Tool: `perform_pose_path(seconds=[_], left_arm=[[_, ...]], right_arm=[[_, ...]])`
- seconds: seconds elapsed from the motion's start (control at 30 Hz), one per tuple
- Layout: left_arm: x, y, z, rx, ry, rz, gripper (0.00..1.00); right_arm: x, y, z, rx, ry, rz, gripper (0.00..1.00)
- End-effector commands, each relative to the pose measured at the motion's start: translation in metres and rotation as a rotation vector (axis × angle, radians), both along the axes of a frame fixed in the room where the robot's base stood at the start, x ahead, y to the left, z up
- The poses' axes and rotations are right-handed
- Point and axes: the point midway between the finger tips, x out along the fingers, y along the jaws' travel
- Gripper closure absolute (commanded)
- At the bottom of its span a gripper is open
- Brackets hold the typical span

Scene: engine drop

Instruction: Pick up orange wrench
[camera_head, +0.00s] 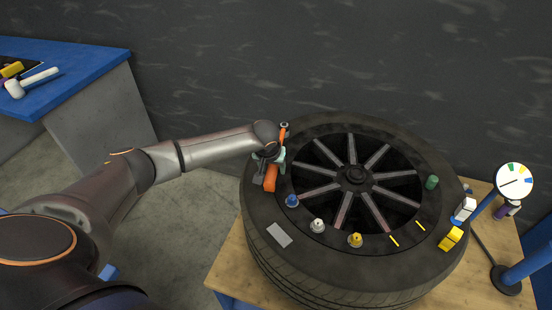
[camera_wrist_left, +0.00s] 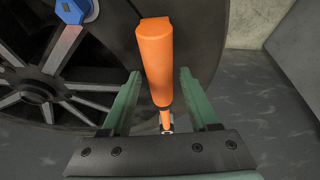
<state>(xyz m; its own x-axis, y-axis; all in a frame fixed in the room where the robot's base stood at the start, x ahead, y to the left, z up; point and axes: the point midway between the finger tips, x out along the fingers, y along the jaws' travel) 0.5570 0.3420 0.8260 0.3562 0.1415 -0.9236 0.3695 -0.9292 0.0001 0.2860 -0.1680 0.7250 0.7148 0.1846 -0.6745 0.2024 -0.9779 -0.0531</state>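The orange wrench (camera_head: 270,180) lies at the left side of the big tire (camera_head: 300,265); its thick handle points toward the camera and its metal ring end shows beyond my gripper. My left gripper (camera_head: 269,156) is over the middle of the wrench and hides part of it. In the left wrist view, the wrench handle (camera_wrist_left: 156,55) runs between the two green fingers of my left gripper (camera_wrist_left: 160,80). A gap shows on both sides, so the fingers are open around it and not closed on it. My right gripper is in neither view.
Blue (camera_head: 292,200), white (camera_head: 317,226) and yellow (camera_head: 355,240) pieces stand on the tire's near rim, with a green one (camera_head: 432,182) at right. A round gauge (camera_head: 515,180) stands right. A blue-topped bench (camera_head: 85,65) with a hammer (camera_head: 30,83) is far left.

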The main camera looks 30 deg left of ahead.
Motion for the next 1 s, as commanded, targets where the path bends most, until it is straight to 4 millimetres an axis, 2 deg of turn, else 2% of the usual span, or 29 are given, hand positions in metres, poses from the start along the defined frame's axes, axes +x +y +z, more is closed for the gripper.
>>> perform_pose_path(seconds=[0.07, 0.5, 1.0], left_arm=[[-0.0002, 0.0002, 0.0001, 0.0, 0.0, 0.0, 0.49], [-0.0004, 0.0004, -0.0001, 0.0, 0.001, 0.0, 0.99], [0.0004, 0.0004, 0.0011, 0.001, -0.002, 0.0, 1.0]], right_arm=[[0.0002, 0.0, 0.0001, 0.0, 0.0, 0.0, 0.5], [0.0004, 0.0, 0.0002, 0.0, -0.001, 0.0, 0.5], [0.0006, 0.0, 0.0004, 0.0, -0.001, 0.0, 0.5]])
